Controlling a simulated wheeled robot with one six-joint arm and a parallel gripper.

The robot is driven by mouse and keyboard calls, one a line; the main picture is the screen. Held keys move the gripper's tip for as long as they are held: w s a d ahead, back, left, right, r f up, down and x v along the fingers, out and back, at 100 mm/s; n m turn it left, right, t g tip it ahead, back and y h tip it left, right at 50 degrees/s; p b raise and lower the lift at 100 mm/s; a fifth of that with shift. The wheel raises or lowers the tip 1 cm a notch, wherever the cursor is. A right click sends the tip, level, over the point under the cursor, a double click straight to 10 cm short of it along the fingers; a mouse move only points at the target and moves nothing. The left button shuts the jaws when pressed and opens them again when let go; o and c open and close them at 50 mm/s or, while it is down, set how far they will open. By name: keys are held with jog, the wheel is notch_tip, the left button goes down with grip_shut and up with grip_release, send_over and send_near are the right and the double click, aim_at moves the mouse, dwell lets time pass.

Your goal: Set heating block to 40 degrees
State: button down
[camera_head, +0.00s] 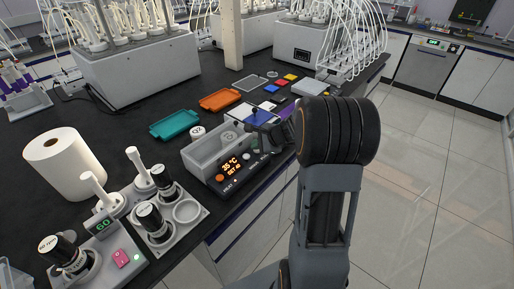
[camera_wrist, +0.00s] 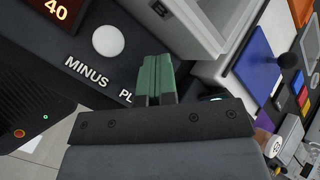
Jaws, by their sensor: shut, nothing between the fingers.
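The heating block (camera_head: 205,162) is a grey open-topped box on the dark bench, with a black front panel. Its orange display (camera_head: 230,166) reads about 35 °C, with a smaller set line below that is hard to read. In the wrist view the display corner (camera_wrist: 54,9) shows 40. A round white button (camera_wrist: 108,41) sits beside the label MINUS. A label starting "PL" is cut off by my gripper (camera_wrist: 155,70). My gripper's green fingers are shut and empty, over the panel right of the white button. I cannot tell whether they touch it; any button beneath is hidden.
A teal tray (camera_head: 175,124) and an orange tray (camera_head: 220,100) lie behind the block. A blue plate (camera_wrist: 253,62) lies to the right in the wrist view. Open floor (camera_head: 440,180) lies right of the bench.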

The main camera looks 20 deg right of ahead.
aim_at(257, 151)
jog(key=shift+r, duration=0.1)
jog(key=shift+r+p, duration=1.05)
jog(key=shift+r, duration=0.15)
notch_tip(257, 151, up, 5)
jog(key=p, duration=0.4)
dwell(0.6)
